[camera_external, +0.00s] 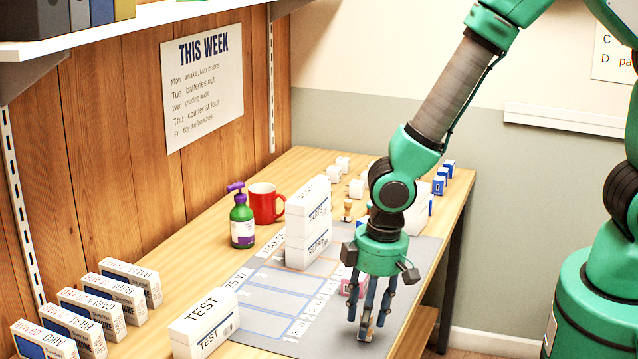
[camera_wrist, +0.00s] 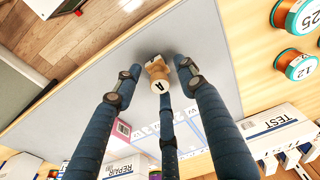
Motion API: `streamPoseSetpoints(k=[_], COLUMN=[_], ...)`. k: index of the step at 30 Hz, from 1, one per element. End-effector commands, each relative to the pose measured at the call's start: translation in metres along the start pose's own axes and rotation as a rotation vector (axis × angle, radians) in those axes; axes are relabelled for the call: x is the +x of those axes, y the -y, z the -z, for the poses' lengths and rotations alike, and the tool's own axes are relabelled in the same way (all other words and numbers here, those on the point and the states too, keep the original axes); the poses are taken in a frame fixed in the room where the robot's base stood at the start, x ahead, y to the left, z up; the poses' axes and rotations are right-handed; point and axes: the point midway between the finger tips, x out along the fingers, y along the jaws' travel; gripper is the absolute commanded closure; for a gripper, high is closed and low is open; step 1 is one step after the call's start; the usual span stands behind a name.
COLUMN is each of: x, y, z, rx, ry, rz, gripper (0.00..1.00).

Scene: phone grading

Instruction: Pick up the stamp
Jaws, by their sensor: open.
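A small wooden stamp (camera_external: 367,329) stands on the grey mat near the table's front edge. In the wrist view the stamp (camera_wrist: 157,72) shows its pale round top marked with an "A". My gripper (camera_external: 368,312) points down over it with its dark blue fingers spread. In the wrist view my gripper (camera_wrist: 155,95) has fingers on both sides of the stamp and one below it in the picture. The fingers look apart from the stamp's top; contact lower down cannot be told. The fingers hide part of the stamp in the external view.
The grey mat (camera_external: 262,335) has marked rows. White TEST boxes (camera_external: 205,322) stand at left, and tall stacked white boxes (camera_external: 306,225) stand behind. A pink box (camera_external: 346,284) is close behind my fingers. Orange spools (camera_wrist: 296,14) stand on the wood. A red mug (camera_external: 266,203) is farther back.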

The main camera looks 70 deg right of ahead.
Motion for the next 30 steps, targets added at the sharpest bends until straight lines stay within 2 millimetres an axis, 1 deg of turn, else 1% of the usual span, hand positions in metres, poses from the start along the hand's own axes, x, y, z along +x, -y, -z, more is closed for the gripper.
streamPoseSetpoints(k=[8,9,11,12,14,15,26,30], x=[-0.0001,-0.0001,-0.0001,0.0000,-0.0001,-0.0001,-0.0006,-0.0051], y=[0.0000,0.0000,0.0000,0.0000,0.0000,0.0000,0.0000,0.0000], z=[-0.0001,-0.0001,-0.0001,-0.0001,-0.0001,-0.0001,0.0000,0.0008], rx=[0.000,0.000,0.000,0.000,0.000,0.000,0.000,0.000], ry=[0.000,0.000,0.000,0.000,0.000,0.000,0.000,-0.001], rz=[0.000,0.000,0.000,0.000,0.000,0.000,0.000,0.000], gripper=[0.59,0.63,0.75,0.83,0.95,0.99,1.00,1.00])
